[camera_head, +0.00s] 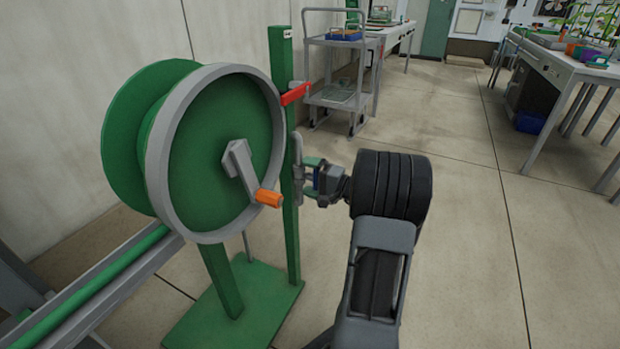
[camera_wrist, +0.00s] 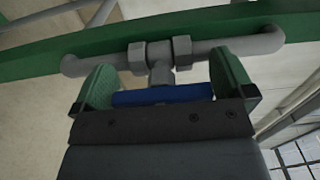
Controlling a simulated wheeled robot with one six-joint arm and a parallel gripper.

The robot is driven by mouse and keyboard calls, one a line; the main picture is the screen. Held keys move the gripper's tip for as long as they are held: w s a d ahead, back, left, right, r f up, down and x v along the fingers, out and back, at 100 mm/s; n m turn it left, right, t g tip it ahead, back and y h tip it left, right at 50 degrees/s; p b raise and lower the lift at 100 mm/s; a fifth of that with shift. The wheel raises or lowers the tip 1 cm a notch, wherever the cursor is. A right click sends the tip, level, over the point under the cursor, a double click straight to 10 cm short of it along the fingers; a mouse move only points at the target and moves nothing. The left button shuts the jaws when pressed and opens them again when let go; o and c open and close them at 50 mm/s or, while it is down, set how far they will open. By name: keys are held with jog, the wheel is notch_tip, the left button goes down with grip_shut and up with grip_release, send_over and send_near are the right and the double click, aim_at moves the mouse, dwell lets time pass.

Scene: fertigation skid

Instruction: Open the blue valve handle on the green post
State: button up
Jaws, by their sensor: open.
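The blue valve handle (camera_wrist: 162,95) lies crosswise between my gripper's green finger pads in the wrist view. It sits below a grey valve body on a horizontal pipe (camera_wrist: 228,46). The green post (camera_wrist: 110,40) runs behind the pipe. In the head view the green post (camera_head: 281,55) stands behind the reel, and a sliver of the blue handle (camera_head: 317,178) shows at my gripper (camera_head: 312,180). My gripper (camera_wrist: 165,78) is open, with one pad on each side of the handle. Whether a pad touches it I cannot tell.
A green reel (camera_head: 215,150) with an orange crank grip (camera_head: 268,198) stands just left of my gripper. A red handle (camera_head: 295,94) sits higher on the post. A grey cart (camera_head: 338,95) stands behind. The floor to the right is clear up to a bench (camera_head: 575,70).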

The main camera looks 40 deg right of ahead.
jog(key=p+v, duration=0.4)
jog(key=v, duration=1)
jog(key=shift+w, duration=0.1)
